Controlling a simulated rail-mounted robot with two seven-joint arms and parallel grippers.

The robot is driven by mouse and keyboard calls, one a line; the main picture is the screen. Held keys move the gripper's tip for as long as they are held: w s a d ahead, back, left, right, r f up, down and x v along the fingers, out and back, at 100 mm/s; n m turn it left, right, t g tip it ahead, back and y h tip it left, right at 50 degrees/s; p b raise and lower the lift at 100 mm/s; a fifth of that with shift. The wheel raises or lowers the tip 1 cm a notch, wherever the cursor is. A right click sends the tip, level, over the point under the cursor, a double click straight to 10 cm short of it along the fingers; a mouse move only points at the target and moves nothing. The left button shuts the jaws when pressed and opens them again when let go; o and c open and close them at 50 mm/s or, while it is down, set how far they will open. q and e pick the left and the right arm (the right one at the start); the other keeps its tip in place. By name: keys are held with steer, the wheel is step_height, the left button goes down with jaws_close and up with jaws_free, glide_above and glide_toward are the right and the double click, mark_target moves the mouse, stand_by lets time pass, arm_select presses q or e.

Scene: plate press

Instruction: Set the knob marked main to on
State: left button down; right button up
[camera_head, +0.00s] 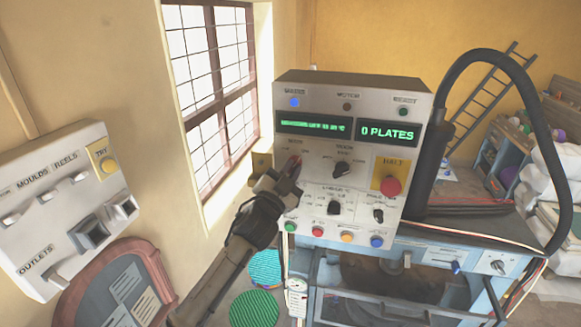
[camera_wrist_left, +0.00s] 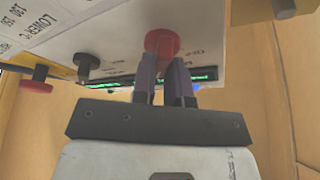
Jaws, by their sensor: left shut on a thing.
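A red knob (camera_head: 296,161) sits at the upper left of the grey control panel (camera_head: 352,83). Its label is too small to read surely as main. My left gripper (camera_head: 287,175) reaches it from below left and is shut on it, covering part of it. In the left wrist view the red knob (camera_wrist_left: 162,43) shows at the tips of the two dark fingers (camera_wrist_left: 164,75). The knob's pointer and setting cannot be told. My right gripper is not in view.
Beside it are a black knob (camera_head: 342,170) and a red stop button (camera_head: 390,186) on yellow. A green display (camera_head: 387,132) reads "0 PLATES". Coloured buttons line the panel's bottom. A switch box (camera_head: 68,208) hangs at left. A thick black hose (camera_head: 432,150) rises at right.

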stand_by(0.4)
arm_select(q)
steer(key=c, duration=1.1)
jaws_free()
steer(key=shift+c, duration=0.2)
steer(key=b+v, duration=0.5)
steer(key=v, duration=0.8)
steer(key=shift+s+f, duration=0.15)
steer(key=shift+s, duration=0.2)
steer(key=shift+a, duration=0.1)
